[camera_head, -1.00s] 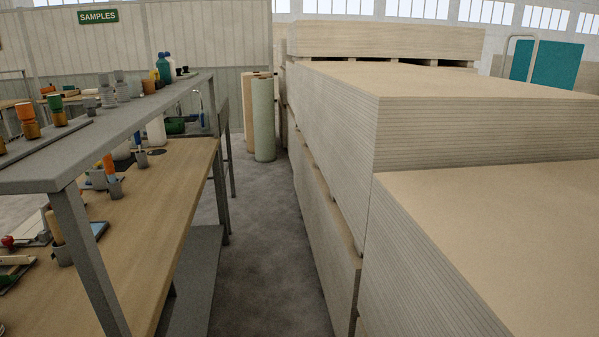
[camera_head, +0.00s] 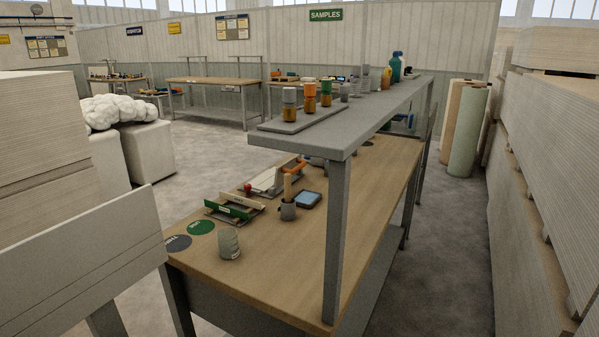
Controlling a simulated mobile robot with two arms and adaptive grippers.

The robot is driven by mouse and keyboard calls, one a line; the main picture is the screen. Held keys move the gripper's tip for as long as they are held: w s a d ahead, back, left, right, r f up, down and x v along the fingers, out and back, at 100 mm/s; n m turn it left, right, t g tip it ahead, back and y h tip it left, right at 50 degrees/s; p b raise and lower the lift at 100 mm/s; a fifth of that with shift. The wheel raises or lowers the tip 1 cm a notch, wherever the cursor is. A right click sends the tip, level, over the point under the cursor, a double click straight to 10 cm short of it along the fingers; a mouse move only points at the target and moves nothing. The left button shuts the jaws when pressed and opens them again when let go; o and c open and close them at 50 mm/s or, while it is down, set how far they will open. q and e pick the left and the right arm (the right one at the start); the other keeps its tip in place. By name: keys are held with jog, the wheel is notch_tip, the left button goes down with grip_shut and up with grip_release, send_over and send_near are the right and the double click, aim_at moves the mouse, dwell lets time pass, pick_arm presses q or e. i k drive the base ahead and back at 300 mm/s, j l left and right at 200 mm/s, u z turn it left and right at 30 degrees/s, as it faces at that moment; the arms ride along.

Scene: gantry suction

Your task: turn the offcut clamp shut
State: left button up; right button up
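On the wooden workbench stands a small fixture with a green bar (camera_head: 232,211), a wood-coloured strip and a red ball knob (camera_head: 248,187). It may be the offcut clamp, but it is too small to tell, and I cannot see whether its jaws are open or shut. A pale board with an orange handle (camera_head: 293,167) lies just behind it. Neither of my grippers is in view.
The workbench (camera_head: 290,262) has a grey raised shelf (camera_head: 350,128) carrying bottles and jars. A grey cup (camera_head: 229,243) stands near the front edge. Board stacks (camera_head: 547,160) line the right. A grey panel (camera_head: 85,265) stands at left. Open floor (camera_head: 215,160) lies behind the bench.

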aim_at(247, 187)
jog(key=i+l+u, duration=0.55)
jog(key=i, duration=0.25)
